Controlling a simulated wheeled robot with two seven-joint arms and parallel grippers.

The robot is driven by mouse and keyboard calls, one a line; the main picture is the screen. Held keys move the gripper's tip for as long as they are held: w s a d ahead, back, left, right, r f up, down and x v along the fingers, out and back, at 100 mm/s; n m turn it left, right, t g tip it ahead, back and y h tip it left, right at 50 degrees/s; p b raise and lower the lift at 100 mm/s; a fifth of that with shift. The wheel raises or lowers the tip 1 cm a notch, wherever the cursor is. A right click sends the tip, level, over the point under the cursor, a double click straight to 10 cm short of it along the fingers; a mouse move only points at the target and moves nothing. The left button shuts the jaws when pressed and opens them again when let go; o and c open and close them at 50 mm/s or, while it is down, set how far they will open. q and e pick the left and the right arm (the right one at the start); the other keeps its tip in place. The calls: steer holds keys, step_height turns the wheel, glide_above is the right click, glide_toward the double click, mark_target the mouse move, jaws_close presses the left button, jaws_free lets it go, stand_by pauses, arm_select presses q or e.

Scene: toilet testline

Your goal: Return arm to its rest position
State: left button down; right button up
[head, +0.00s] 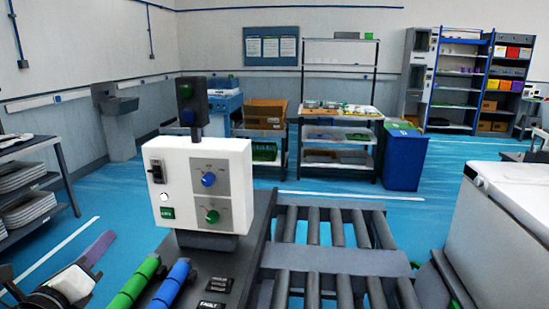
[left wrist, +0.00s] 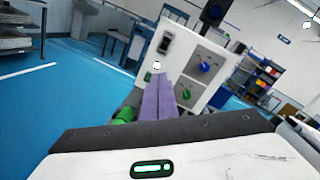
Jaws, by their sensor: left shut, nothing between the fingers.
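My left gripper (head: 108,238) comes in at the lower left of the head view, with purple fingers and a white and dark body. In the left wrist view its two purple fingers (left wrist: 163,80) lie together, shut and empty. Beyond the fingertips stands a white control box (head: 200,185) with a blue knob, a green knob and a black switch. It also shows in the left wrist view (left wrist: 192,68). In the head view the gripper is left of the box and apart from it. My right gripper is in neither view.
A green roll (head: 136,283) and a blue roll (head: 172,284) lie in front of the box. A roller conveyor (head: 330,262) runs right of it. A white unit (head: 510,210) stands at the right, a rack with trays (head: 30,180) at the left. Blue floor is open behind.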

arm_select(q)
steer(key=s+d+f+n+g+y, duration=0.1)
steer(key=s+d+f+n+g, duration=0.15)
steer(key=s+f+n, duration=0.5)
steer(key=s+d+f+n+g+y, duration=0.15)
steer(key=s+f+n+g, duration=0.3)
steer(key=f+n, duration=0.45)
steer(key=s+d+f+n+g+h, duration=0.1)
steer(key=s+d+f+n+g, duration=0.2)
steer(key=s, duration=0.4)
steer(key=s+d+f+n+g+h, duration=0.1)
steer(key=s+d+f+n+g, duration=0.2)
steer(key=s, duration=0.4)
steer(key=s+d+f+n+g+h, duration=0.1)
steer(key=s+d+f+n, duration=0.2)
steer(key=s+n, duration=0.3)
steer(key=w+d+f+t+h, duration=0.1)
steer(key=d+f+t, duration=0.1)
steer(key=f, duration=0.4)
steer(key=w+d+f+m+t+h, duration=0.1)
steer(key=w+d+f+t, duration=0.1)
steer(key=f, duration=0.4)
steer(key=shift+d+f+t, duration=0.4)
steer(key=shift+d, duration=0.05)
